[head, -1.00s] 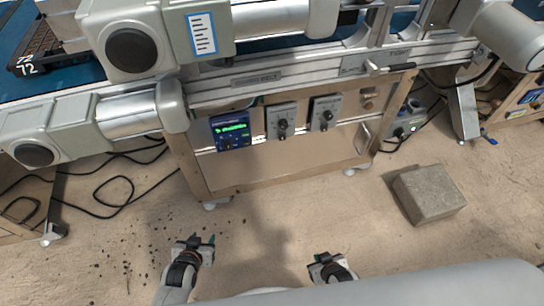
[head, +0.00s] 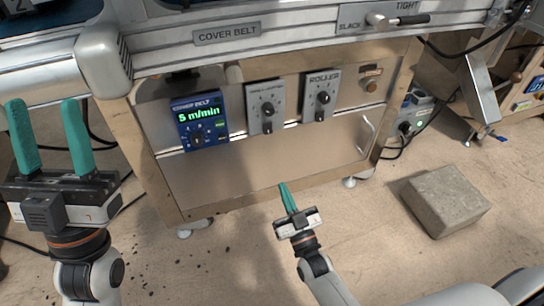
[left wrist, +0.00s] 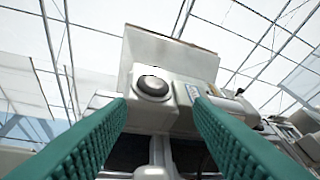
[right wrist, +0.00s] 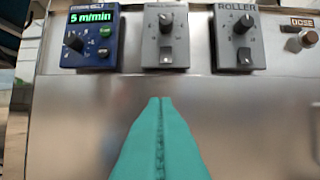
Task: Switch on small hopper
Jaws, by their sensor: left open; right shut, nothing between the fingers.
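The control panel has a grey control box (head: 267,107) in the middle, with a dark knob and a small switch below it; its label is too small to read surely. It also shows in the right wrist view (right wrist: 166,36). My right gripper (head: 284,186) is shut and empty, below and in front of the panel, apart from it. In the right wrist view its closed green fingertips (right wrist: 160,100) point at bare panel just below the grey box. My left gripper (head: 44,102) is open and empty at the left, its fingers pointing up.
A blue cover belt box (head: 202,123) showing 5 m/min is left of the grey box, and a grey ROLLER box (head: 321,97) is right of it. A dose button (head: 371,86) is further right. A stone block (head: 444,200) lies on the floor. A conveyor rail (head: 240,36) runs above.

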